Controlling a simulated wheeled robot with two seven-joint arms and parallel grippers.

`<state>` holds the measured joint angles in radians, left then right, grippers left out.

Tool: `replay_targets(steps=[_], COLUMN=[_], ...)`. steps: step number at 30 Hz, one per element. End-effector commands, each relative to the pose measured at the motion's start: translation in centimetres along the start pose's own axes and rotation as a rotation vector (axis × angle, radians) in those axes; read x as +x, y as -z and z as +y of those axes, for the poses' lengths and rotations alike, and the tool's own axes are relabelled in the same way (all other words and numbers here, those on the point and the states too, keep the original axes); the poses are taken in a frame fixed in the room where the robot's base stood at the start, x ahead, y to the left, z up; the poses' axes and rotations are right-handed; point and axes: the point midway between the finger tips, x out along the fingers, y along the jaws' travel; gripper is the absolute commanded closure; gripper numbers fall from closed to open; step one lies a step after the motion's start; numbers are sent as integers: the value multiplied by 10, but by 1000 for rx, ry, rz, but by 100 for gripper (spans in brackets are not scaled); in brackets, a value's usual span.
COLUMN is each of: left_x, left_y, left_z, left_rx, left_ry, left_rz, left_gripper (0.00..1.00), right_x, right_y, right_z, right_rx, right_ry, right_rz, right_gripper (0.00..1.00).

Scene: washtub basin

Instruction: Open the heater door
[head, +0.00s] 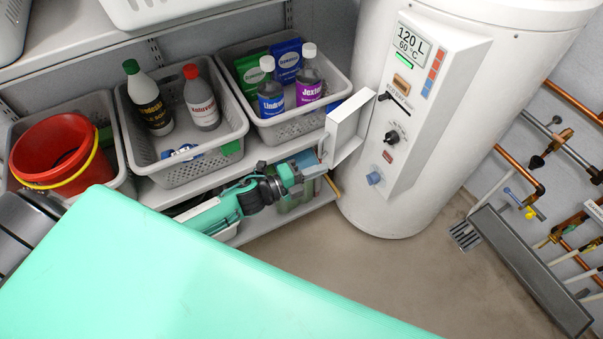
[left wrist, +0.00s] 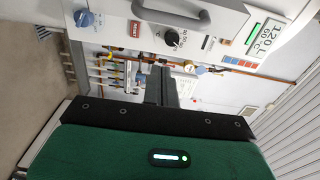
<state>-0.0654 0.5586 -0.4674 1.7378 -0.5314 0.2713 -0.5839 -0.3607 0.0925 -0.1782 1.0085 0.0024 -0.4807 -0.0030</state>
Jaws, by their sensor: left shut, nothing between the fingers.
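The water heater (head: 455,60) is a tall white cylinder with a control panel (head: 425,105) on its front. The heater door (head: 345,128), a white flap, stands swung out to the left of the panel, leaving the knob (head: 392,137) and blue dial (head: 374,178) uncovered. The left wrist view shows a dark curved handle (left wrist: 170,18) along the top. My left gripper (head: 322,165) is shut and empty by the door's lower left edge; I cannot tell whether it touches. Its fingers also show in the left wrist view (left wrist: 160,86). My right gripper is not in view.
Shelves on the left hold grey baskets (head: 185,172) with bottles, and a red bucket (head: 55,152). Copper pipes (head: 520,170) and valves line the right wall. A long grey channel (head: 530,270) lies at the right. The floor (head: 400,275) before the heater is clear.

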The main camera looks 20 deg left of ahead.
Motion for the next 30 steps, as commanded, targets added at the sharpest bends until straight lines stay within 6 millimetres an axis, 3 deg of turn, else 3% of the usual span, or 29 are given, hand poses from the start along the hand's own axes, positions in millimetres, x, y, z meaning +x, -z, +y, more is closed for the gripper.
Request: replay_targets(steps=[1, 6, 23, 30], left_x=[2, 6, 6, 0], left_y=[-11, -31, -47, -86], left_z=[-2, 0, 1, 2], left_rx=[3, 0, 1, 2], left_ry=[-1, -1, -1, -1], left_rz=[-3, -2, -2, -1], left_gripper=[100, 100, 100, 100], right_x=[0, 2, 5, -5], right_y=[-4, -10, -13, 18], right_z=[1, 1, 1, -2], right_rx=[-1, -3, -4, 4], right_ry=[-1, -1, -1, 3], right_rz=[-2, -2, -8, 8], right_gripper=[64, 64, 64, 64])
